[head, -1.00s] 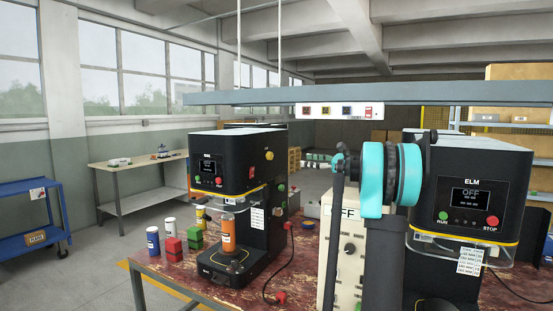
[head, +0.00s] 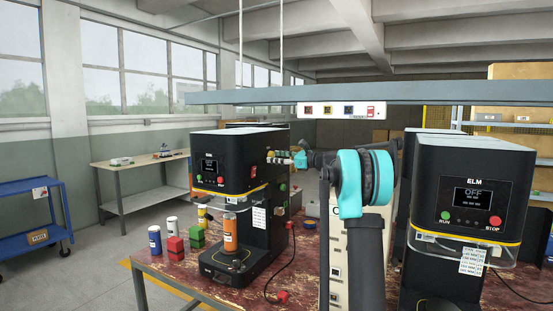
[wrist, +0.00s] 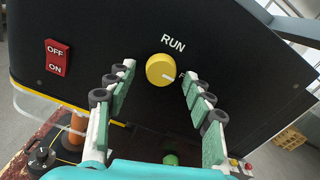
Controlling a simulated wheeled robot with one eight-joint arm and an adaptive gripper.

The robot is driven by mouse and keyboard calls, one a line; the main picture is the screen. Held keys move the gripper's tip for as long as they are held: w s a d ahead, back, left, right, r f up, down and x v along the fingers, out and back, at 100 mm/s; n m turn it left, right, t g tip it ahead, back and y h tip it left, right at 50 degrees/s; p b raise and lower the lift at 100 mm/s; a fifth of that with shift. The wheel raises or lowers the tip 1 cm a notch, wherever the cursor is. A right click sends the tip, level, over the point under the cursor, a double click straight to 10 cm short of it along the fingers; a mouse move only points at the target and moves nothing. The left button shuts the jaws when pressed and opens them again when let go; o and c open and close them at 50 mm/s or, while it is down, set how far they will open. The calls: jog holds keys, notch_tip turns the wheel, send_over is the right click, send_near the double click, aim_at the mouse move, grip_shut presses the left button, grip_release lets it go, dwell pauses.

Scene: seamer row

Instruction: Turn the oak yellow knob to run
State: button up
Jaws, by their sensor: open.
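The yellow knob (wrist: 161,70) is on the black side panel of the left machine (head: 222,160), whose name is too small to read. RUN is printed above the knob. Its pale pointer mark points right, slightly down, toward a label mostly hidden by a finger. My gripper (wrist: 158,73) is open, with its green-padded fingers on either side of the knob; I see no clear contact.
A red OFF/ON switch (wrist: 57,57) is left of the knob. A green button (wrist: 170,160) shows below, between the fingers. An orange canister (head: 230,233) stands in the left machine. The ELM machine (head: 468,200) stands at right. A cable (head: 288,262) lies on the table.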

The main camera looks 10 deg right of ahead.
jog(key=shift+w+a, duration=0.1)
jog(key=shift+c, duration=0.3)
jog(key=c, duration=1.1)
jog(key=shift+n, duration=0.4)
jog(key=n, duration=0.3)
jog(key=shift+n, duration=0.4)
jog(key=n, duration=0.4)
jog(key=shift+w+r, duration=0.1)
jog(key=n, duration=0.9)
jog(key=shift+r, duration=0.15)
jog(key=shift+n, duration=0.3)
